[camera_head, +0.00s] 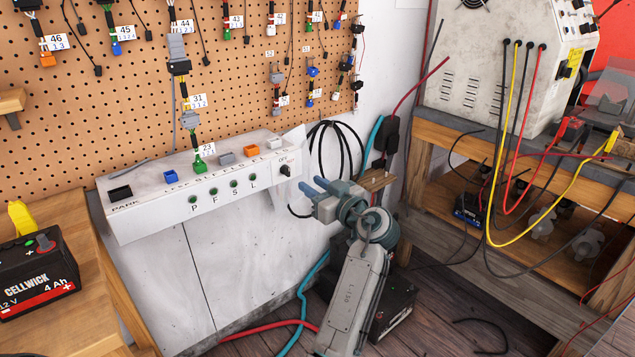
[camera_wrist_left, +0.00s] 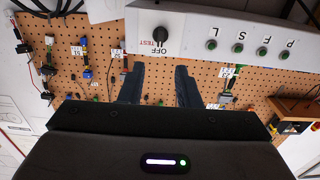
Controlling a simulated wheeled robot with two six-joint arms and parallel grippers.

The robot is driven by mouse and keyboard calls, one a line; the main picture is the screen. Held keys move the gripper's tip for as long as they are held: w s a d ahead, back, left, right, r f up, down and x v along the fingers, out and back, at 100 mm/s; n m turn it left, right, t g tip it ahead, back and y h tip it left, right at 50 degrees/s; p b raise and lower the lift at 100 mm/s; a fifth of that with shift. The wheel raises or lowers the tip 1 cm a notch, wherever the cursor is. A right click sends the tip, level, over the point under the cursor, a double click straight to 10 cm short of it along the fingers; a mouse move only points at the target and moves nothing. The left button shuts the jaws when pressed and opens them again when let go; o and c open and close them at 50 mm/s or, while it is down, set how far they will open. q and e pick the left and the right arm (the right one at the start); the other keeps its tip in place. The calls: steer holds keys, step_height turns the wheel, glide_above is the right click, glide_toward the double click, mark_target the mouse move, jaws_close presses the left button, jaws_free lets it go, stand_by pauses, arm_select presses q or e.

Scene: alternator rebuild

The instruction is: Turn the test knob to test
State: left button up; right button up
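The test knob (camera_head: 286,170) is a small black knob at the right end of the white test panel (camera_head: 150,221), under an OFF label. The wrist view shows the knob (camera_wrist_left: 160,39) upside down, with OFF and a red TEST label around it. Its white mark appears to face OFF. My left gripper (camera_head: 312,186) is right of and slightly below the knob in the head view, apart from it. In the wrist view its two fingers (camera_wrist_left: 160,68) are spread with an empty gap, lined up below the knob. My right gripper is not in view.
Green lamps (camera_head: 214,192) marked P, F, S, L and coloured sockets line the panel. A pegboard (camera_head: 130,100) with hanging connectors is behind. A battery (camera_head: 36,275) sits on the left bench. Black cables (camera_head: 335,140) hang beside the panel. A machine (camera_head: 490,70) with leads stands right.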

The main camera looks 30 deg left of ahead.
mark_target(289, 169)
arm_select(q)
steer(key=p+x, duration=0.1)
steer(key=x, duration=0.8)
steer(key=shift+w+a, duration=0.15)
steer(key=shift+a, duration=0.1)
jaws_close()
